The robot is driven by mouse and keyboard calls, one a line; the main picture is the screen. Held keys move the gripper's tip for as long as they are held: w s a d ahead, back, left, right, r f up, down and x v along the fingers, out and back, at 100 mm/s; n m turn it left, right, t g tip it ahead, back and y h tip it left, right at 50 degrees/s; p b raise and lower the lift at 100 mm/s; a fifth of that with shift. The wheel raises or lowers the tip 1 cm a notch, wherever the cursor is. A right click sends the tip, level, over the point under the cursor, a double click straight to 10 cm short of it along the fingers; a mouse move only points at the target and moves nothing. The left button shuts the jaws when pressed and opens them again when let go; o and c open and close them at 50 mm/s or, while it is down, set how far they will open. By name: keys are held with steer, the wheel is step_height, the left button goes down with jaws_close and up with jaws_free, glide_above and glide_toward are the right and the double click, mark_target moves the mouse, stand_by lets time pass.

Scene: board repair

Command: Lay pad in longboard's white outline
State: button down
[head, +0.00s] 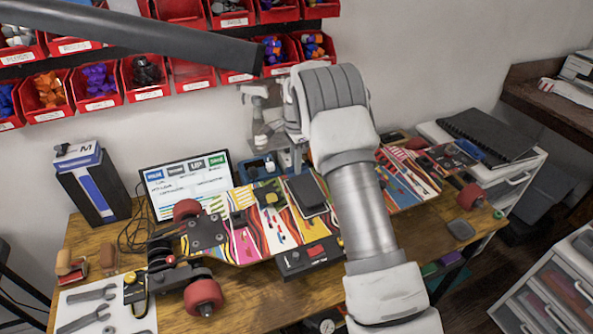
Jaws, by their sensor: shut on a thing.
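The longboard (243,240) lies across the wooden bench with its striped, multicoloured underside up and red wheels at both ends. My arm crosses in front of its middle and hides part of it. A dark grey rectangular piece (308,194) shows on or just above the board, left of my arm. A small grey rounded square (460,229) lies on the bench at the right. I cannot tell which of these, if either, is the pad. My gripper's fingertips are hidden behind my arm.
A laptop (187,183) and a dark box (93,186) stand at the back left. Red parts bins line the wall. A truck with red wheels (203,296) and a sheet with tools (100,310) are at front left. Drawers (555,285) stand at the right.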

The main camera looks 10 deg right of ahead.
steer(key=shift+f, duration=1.6)
steer(key=c, duration=0.8)
jaws_free()
steer(key=shift+r, duration=0.1)
step_height(320, 180, up, 12)
step_height(320, 180, up, 11)
steer(key=n+t, duration=0.1)
steer(key=n, duration=0.2)
glide_above(303, 187)
steer(key=s+r+n+t, duration=0.2)
steer(key=s+r+n, duration=0.3)
steer(key=s, duration=0.4)
steer(key=s+n+t, duration=0.1)
steer(key=s+n, duration=0.1)
steer(key=s, duration=0.5)
steer(key=s+n, duration=0.3)
steer(key=s, duration=0.5)
steer(key=s+f+n+t, duration=0.1)
steer(key=s+n, duration=0.1)
steer(key=s, duration=0.6)
steer(key=shift+s+a+n+t, duration=0.2)
steer(key=shift+a+n+t, duration=0.1)
steer(key=shift+n, duration=0.1)
